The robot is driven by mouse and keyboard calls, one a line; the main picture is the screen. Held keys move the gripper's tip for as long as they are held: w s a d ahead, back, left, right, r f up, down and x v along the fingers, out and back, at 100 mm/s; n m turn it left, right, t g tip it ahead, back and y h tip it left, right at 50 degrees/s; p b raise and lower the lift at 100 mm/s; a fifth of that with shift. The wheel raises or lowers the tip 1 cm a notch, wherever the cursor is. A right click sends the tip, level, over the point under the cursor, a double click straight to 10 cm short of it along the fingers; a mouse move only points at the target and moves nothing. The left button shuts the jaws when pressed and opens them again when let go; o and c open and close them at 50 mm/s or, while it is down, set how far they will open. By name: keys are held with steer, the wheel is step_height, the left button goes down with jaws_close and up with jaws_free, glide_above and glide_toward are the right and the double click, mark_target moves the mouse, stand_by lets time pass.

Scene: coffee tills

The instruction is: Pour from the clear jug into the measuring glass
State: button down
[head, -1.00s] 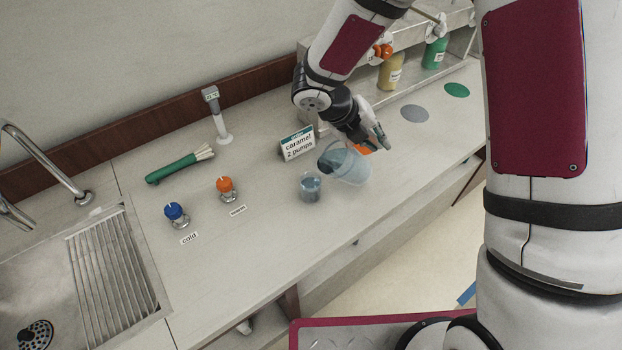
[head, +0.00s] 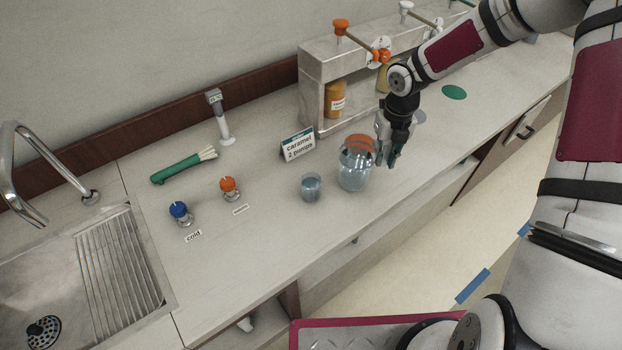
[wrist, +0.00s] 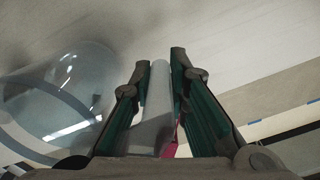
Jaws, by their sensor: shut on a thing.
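The clear jug (head: 355,172) is upright just right of the measuring glass (head: 311,187), with a small gap between them. I cannot tell whether its base touches the counter. Bluish liquid shows low in the jug. The small clear measuring glass stands on the counter with bluish liquid in it. My gripper (head: 386,158) is at the jug's right side, shut on its handle. In the wrist view the pale handle (wrist: 157,105) lies between the fingers, and the jug's round body (wrist: 62,95) is at left.
A caramel sign (head: 298,146) stands behind the glass. Blue (head: 179,211) and orange (head: 229,186) knobs, a green-handled brush (head: 180,168) and a sink (head: 70,275) are at left. A syrup rack (head: 318,95) stands at the back. An orange patch (head: 360,142) shows behind the jug.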

mark_target(389, 143)
steer(key=shift+r, duration=0.1)
steer(key=shift+r+p, duration=0.8)
steer(key=shift+r, duration=1.7)
steer(key=shift+f, duration=0.1)
